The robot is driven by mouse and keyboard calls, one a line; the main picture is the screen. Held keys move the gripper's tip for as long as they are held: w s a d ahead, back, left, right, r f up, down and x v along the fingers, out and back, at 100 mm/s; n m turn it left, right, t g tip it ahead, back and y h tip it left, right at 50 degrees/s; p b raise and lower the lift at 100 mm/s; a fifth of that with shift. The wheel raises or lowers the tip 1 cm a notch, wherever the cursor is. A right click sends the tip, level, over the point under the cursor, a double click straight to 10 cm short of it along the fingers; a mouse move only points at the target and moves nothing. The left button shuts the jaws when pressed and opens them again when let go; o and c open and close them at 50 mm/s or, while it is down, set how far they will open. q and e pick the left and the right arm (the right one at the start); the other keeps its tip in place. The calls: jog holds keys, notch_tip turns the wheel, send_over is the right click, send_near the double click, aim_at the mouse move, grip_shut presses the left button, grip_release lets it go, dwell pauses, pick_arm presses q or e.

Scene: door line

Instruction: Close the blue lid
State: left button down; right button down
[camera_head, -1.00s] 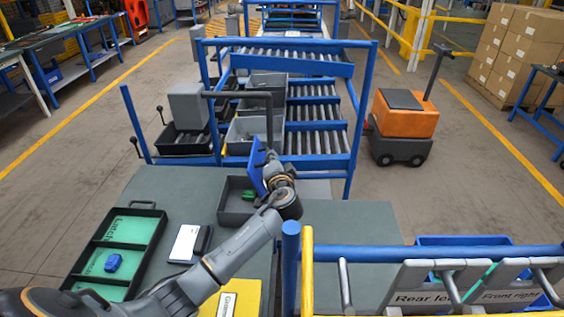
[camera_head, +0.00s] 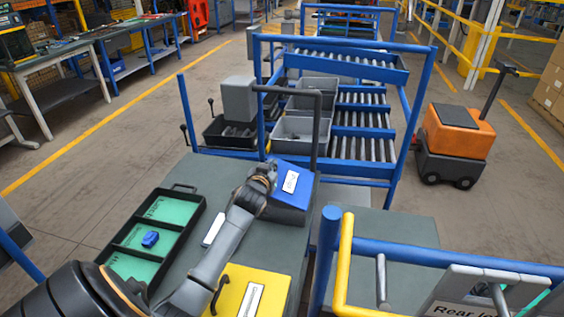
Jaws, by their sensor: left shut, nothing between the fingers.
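The blue lid (camera_head: 307,190) lies over the top of the dark grey box (camera_head: 287,214) on the grey-green table, with a white label facing up. It looks flat or nearly flat; a small gap cannot be ruled out. The inside of the box is hidden. My left gripper (camera_head: 270,172) is shut and empty at the lid's left edge, touching it or very close. The fingertips are small and partly hidden. My right gripper is not in view.
A black tray (camera_head: 117,245) with green compartments holds a blue part (camera_head: 150,239). A yellow case (camera_head: 237,293) lies near the front. Blue rails (camera_head: 450,259) stand at right. A roller conveyor with grey bins (camera_head: 300,131) is behind the table.

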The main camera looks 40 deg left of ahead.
pick_arm(q)
jog(key=f, duration=0.1)
jog(key=a+f+n, duration=0.1)
jog(key=f, duration=0.1)
jog(key=shift+s+a+n+h+b, duration=0.3)
jog(key=shift+s+a+h+b, duration=0.05)
jog(key=shift+s+h, duration=0.05)
jog(key=shift+s+a+f, duration=0.15)
jog(key=shift+a+f, duration=0.15)
jog(key=shift+f, duration=0.55)
